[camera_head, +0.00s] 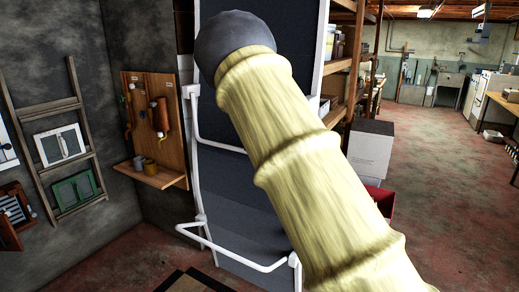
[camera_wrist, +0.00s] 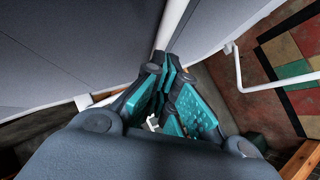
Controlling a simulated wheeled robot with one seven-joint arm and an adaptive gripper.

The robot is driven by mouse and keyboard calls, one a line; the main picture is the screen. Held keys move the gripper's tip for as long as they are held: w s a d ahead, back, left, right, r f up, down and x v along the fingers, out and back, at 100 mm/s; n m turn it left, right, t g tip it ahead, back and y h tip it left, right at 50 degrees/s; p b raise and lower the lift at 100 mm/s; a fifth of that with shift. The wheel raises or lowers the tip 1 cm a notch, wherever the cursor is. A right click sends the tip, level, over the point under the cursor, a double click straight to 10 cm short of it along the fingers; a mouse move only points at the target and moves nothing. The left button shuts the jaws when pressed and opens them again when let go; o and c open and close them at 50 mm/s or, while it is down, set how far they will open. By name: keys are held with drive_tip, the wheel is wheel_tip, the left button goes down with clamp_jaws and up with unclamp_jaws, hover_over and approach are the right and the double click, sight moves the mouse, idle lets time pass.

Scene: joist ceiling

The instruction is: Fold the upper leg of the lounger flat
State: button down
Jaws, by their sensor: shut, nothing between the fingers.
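The lounger (camera_head: 222,170) stands on end against the wall, its dark blue-grey fabric facing me and its frame white. Its upper leg (camera_head: 194,122) is a white tube loop that stands out from the fabric. The lower leg (camera_head: 235,256), a similar loop, sticks out near the floor. In the wrist view my gripper (camera_wrist: 168,78) has its teal fingers together, right by a white tube (camera_wrist: 174,26), likely the upper leg. I cannot tell whether they touch. Nothing is held. My arm hides the gripper and the right part of the lounger in the head view.
A wooden wall board with a shelf (camera_head: 160,178) hangs just left of the lounger. A ladder rack (camera_head: 62,150) leans further left. A grey box (camera_head: 371,150) and shelving stand to the right. A coloured mat (camera_wrist: 285,62) lies on the floor. Open floor stretches away at the right.

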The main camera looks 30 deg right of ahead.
drive_tip(key=a+f+b+v, duration=0.1)
drive_tip(key=b+v, duration=0.1)
drive_tip(key=v, duration=0.8)
drive_tip(key=s+a+f+m+g, duration=0.25)
drive_tip(key=s+f, duration=0.45)
drive_tip(key=f, duration=0.6)
drive_tip(key=s+a+f+m+g, duration=0.15)
drive_tip(key=s+a+f, duration=0.25)
drive_tip(key=s+f, duration=0.55)
drive_tip(key=s+a+f+m+g, duration=0.2)
drive_tip(key=s+a+f, duration=0.15)
drive_tip(key=f, duration=1.25)
drive_tip(key=s+a+f+m+g, duration=0.1)
drive_tip(key=s+a+f+g, duration=0.1)
drive_tip(key=s, duration=1)
drive_tip(key=s+a+f+m+g, duration=0.2)
drive_tip(key=s+a+f, duration=0.3)
drive_tip(key=s, duration=0.7)
drive_tip(key=s+a+f+m+g+y, duration=0.1)
drive_tip(key=s+a+f+m+g, duration=0.1)
drive_tip(key=s+f, duration=0.5)
drive_tip(key=s+a, duration=0.1)
drive_tip(key=s, duration=0.4)
drive_tip(key=shift+s+a+g+p, duration=0.3)
drive_tip(key=shift+a+p, duration=0.1)
drive_tip(key=shift+f, duration=0.1)
drive_tip(key=shift+s+r, duration=0.25)
drive_tip(key=shift+s, duration=0.05)
